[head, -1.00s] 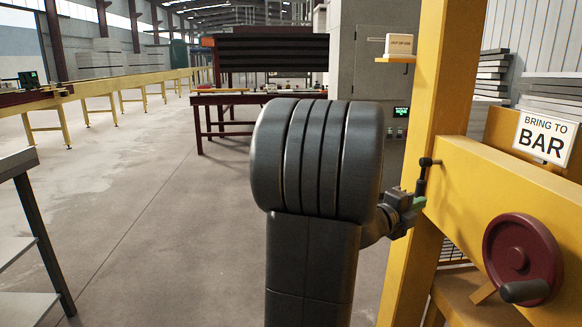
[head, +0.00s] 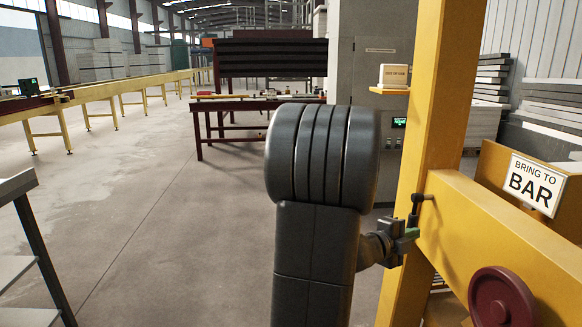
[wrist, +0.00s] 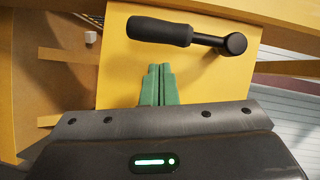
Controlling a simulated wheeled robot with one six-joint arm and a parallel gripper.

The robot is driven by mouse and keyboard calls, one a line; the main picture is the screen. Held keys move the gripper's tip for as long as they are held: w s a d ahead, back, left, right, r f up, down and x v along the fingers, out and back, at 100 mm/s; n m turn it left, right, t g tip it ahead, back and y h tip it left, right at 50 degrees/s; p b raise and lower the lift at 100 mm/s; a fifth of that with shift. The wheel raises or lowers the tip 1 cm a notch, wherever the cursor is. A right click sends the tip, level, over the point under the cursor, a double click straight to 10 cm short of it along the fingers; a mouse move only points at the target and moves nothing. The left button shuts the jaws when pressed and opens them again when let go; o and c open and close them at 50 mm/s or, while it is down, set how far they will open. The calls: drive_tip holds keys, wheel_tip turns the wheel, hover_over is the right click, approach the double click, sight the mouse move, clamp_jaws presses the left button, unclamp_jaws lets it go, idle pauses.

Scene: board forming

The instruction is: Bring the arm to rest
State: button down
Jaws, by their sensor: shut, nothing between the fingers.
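My gripper (wrist: 158,86) is shut and empty, its green fingers together in the wrist view. In the head view my gripper (head: 411,234) shows right of my dark arm, in front of the yellow press frame (head: 418,130). A black lever handle (wrist: 160,30) lies across the top of the wrist view, just beyond the fingertips, with a gap between them. In the head view the lever (head: 414,208) is on the yellow frame, close above my gripper. My dark arm link fills the middle of the head view and hides what is behind it.
A yellow beam (head: 500,245) with a dark red handwheel (head: 500,298) and a "BRING TO BAR" sign (head: 536,184) stands at the right. A dark red table (head: 225,99) is behind. A grey shelf edge (head: 18,186) is at the left. The floor between is clear.

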drive_tip(key=s+d+r+p+v, duration=0.1)
drive_tip(key=s+v, duration=0.1)
drive_tip(key=v, duration=1.1)
drive_tip(key=shift+s+d+p, duration=0.2)
drive_tip(key=shift+d+p, duration=0.15)
drive_tip(key=shift+p, duration=0.05)
drive_tip(key=shift+r+n, duration=0.1)
drive_tip(key=shift+n, duration=0.2)
